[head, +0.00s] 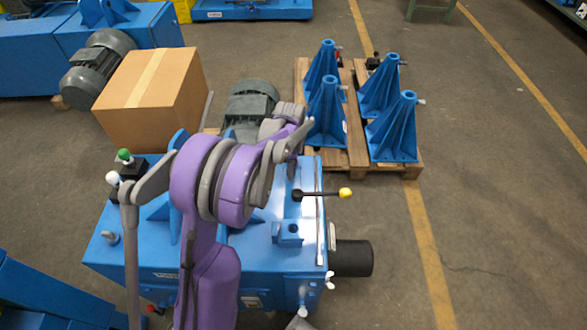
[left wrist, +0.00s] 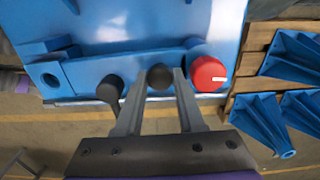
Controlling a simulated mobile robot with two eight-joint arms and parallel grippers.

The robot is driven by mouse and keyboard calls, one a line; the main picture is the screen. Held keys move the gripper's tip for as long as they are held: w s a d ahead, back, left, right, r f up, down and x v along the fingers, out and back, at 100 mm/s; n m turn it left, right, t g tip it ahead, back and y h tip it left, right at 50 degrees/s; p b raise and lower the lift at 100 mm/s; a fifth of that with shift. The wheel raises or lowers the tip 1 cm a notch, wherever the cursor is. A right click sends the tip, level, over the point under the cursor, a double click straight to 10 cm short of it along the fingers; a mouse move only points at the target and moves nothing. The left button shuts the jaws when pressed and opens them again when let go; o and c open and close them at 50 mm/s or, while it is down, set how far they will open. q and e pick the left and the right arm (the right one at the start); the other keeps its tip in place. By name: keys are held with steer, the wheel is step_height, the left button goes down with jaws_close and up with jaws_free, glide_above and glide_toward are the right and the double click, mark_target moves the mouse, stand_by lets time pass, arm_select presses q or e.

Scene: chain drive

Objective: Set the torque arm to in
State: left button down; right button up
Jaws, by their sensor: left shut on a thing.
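My left gripper (left wrist: 159,80) is shut on a black ball knob (left wrist: 160,77) close to a blue housing (left wrist: 140,70). A second dark knob (left wrist: 109,90) stands to its left and a red round knob (left wrist: 208,73) with a white mark to its right. In the head view my purple left arm crosses the blue machine (head: 110,235), and its fingertips are hidden. A black lever with a yellow knob (head: 345,193) points right on this machine. I cannot tell which lever is the torque arm or which setting it has. My right gripper is not in view.
Blue brackets (head: 398,130) stand on a wooden pallet (head: 408,172) at the back right. A cardboard box (head: 148,95) and a grey motor (head: 251,100) are behind the machine. Green (head: 124,155) and white (head: 113,177) knobs stand at its left. The floor at right is clear.

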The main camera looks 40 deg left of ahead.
arm_select(q)
steer(key=shift+s+a, duration=0.1)
steer(key=shift+a, duration=0.05)
stand_by(0.4)
steer(key=c, duration=0.8)
jaws_free()
step_height(320, 180, up, 11)
steer(key=shift+f+p, duration=0.1)
steer(key=shift+p, duration=0.45)
